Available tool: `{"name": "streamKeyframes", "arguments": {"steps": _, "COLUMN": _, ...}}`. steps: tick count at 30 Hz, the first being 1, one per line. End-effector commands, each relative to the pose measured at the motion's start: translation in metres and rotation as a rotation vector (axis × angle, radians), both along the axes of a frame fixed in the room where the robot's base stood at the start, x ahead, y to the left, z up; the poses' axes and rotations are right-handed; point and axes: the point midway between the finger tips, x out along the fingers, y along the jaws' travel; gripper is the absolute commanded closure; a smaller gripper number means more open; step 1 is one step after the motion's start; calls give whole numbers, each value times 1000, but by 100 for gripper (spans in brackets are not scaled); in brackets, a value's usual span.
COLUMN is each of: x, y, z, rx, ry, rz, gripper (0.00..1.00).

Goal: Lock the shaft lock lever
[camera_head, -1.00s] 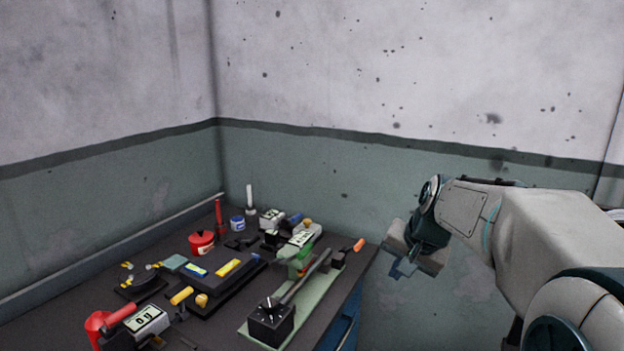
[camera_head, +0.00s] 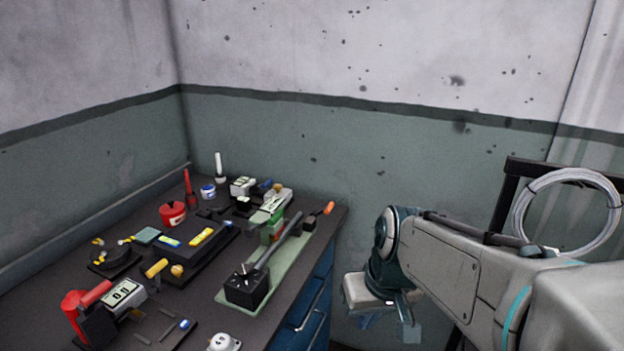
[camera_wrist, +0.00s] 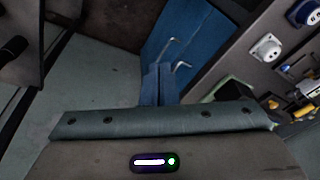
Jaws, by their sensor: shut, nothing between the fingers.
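A ring-inverter-like fixture stands on a pale green base plate (camera_head: 290,272) at the right side of the bench. It has a black block (camera_head: 246,286) at the near end, a grey shaft (camera_head: 279,240) and a black bracket at the far end. An orange-tipped handle (camera_head: 328,208) sticks out there; it may be the shaft lock lever, but it is too small to tell its position. My gripper (camera_wrist: 157,85) is shut and empty, its fingers together in the wrist view. In the head view it hangs right of the bench, beyond the bench edge, apart from the fixture.
The dark bench (camera_head: 60,246) carries several tools, a red pot (camera_head: 172,213) and a white round part (camera_head: 222,342). Its blue drawer front (camera_head: 312,300) with handles faces my gripper. A black frame with a coiled cable (camera_head: 532,212) stands at the right. The floor beside the drawers looks clear.

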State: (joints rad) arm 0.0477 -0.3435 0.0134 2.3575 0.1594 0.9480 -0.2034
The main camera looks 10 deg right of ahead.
Motion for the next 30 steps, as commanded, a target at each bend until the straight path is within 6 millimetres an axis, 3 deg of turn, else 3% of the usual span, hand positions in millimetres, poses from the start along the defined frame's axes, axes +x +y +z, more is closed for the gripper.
{"name": "streamKeyframes", "arguments": {"steps": 9, "x": 115, "y": 28, "z": 3, "rx": 279, "ry": -11, "rz": 259, "gripper": 100}}
{"name": "streamKeyframes", "arguments": {"steps": 17, "x": 215, "y": 30, "z": 0, "rx": 524, "ry": -188, "rz": 468, "gripper": 100}}
{"name": "streamKeyframes", "arguments": {"steps": 23, "x": 290, "y": 13, "z": -7, "rx": 680, "ry": -431, "rz": 598, "gripper": 100}}
{"name": "streamKeyframes", "arguments": {"steps": 30, "x": 369, "y": -36, "z": -21, "rx": 782, "ry": -829, "rz": 696, "gripper": 100}}
